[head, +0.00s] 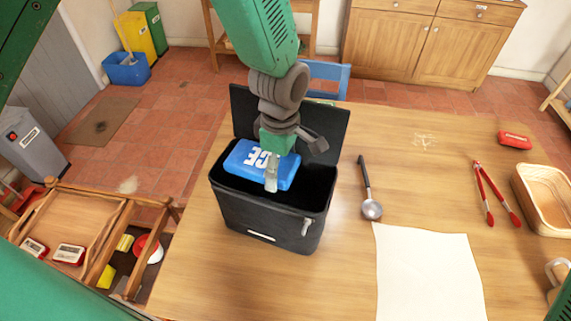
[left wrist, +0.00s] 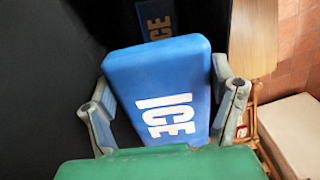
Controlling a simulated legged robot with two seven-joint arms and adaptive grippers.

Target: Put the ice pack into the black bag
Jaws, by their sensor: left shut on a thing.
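The blue ice pack (head: 244,160) with white ICE lettering is at the open mouth of the black bag (head: 262,215). It also shows large in the left wrist view (left wrist: 160,85), with a finger at each side. My left gripper (head: 272,172) is shut on the ice pack, over the bag opening. The bag (left wrist: 50,80) stands on the table with its lid raised at the back. The pack's lower side is hidden, so I cannot tell how deep it sits. My right gripper is not in view.
A ladle (head: 370,208), red tongs (head: 481,180), a white sheet (head: 430,275) and a wicker basket (head: 540,200) lie on the wooden table right of the bag. A red object (head: 515,140) is farther back. A wooden rack (head: 125,215) stands left.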

